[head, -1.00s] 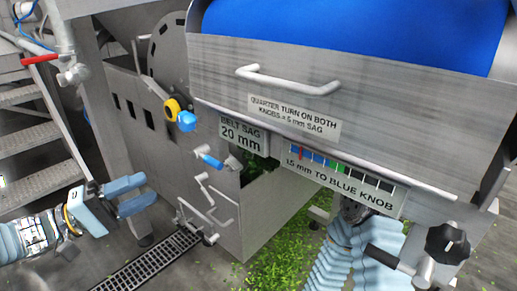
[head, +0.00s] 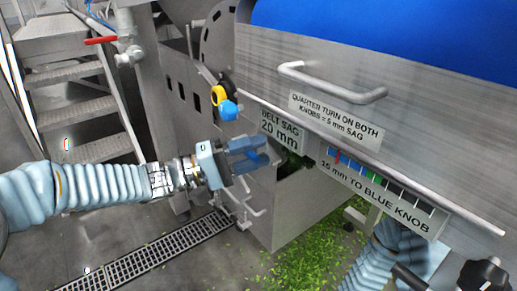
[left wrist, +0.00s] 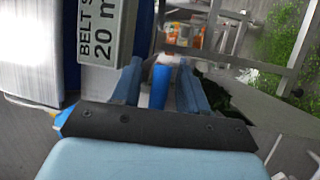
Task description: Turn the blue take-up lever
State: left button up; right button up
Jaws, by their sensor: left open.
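My left gripper (head: 262,152) is open in front of the grey machine side, just below the "BELT SAG 20 mm" sign (head: 281,131). In the head view it covers the blue take-up lever. In the left wrist view, the lever's blue handle (left wrist: 160,86) shows between the two open fingers (left wrist: 160,76), with a gap on each side. Whether the fingers touch it cannot be told. My right arm shows at the lower right of the head view, but its gripper is not visible.
A blue knob (head: 228,111) by a yellow ring (head: 218,95) sits above my left gripper. A black knob (head: 482,278) is at the lower right. Green scraps (head: 305,262) litter the floor by a drain grate (head: 150,258). Metal steps (head: 85,110) stand at left.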

pick_arm(q)
jog(key=shift+w+d+r, duration=0.1)
jog(key=shift+d, duration=0.45)
grip_shut()
